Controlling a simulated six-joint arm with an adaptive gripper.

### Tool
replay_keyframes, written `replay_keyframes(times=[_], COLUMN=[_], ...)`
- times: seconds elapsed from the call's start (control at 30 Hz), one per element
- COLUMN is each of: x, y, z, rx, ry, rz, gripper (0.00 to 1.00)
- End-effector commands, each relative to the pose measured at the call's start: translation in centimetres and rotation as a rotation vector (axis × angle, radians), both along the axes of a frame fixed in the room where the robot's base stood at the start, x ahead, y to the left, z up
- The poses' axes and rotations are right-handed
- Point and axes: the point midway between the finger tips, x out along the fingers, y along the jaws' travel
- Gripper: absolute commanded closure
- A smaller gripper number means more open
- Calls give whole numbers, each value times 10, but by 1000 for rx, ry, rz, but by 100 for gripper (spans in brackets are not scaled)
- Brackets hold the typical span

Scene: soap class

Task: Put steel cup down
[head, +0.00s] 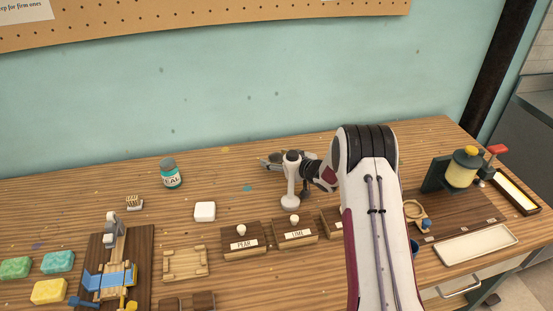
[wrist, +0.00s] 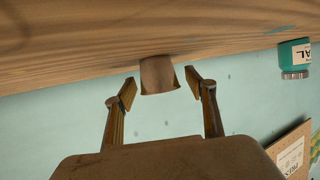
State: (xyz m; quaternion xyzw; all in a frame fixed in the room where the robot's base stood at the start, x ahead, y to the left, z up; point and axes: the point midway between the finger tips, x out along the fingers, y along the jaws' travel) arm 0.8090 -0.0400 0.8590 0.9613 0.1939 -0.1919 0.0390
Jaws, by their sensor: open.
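The steel cup (wrist: 158,76) shows in the wrist view as a small brownish, reflective cup. That view is upside down, with the table at the top. The cup appears upright, its base against the wooden table (wrist: 80,52). My gripper (wrist: 160,93) is open, with one fingertip on either side of the cup and a visible gap on each side. In the head view my gripper (head: 270,161) is low over the back of the table, and I cannot make out the cup there.
A teal-labelled jar (head: 171,175) stands at the back left. A white block (head: 205,211) and wooden boxes marked PEAR (head: 241,245) and LIME (head: 294,235) lie nearer the front. Sponges (head: 57,262) are at left; a yellow-topped device (head: 461,168) is at right. Bare table lies around the jar.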

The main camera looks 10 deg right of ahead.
Motion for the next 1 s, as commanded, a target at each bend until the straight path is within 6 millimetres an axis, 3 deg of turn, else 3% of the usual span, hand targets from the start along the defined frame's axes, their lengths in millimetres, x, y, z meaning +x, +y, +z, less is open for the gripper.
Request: replay_keyframes(times=[0.47,1.0], x=[-10,-54], y=[-5,-23], z=[8,28], rx=[0,0], ry=[-1,-1], rz=[-1,0], gripper=[44,44])
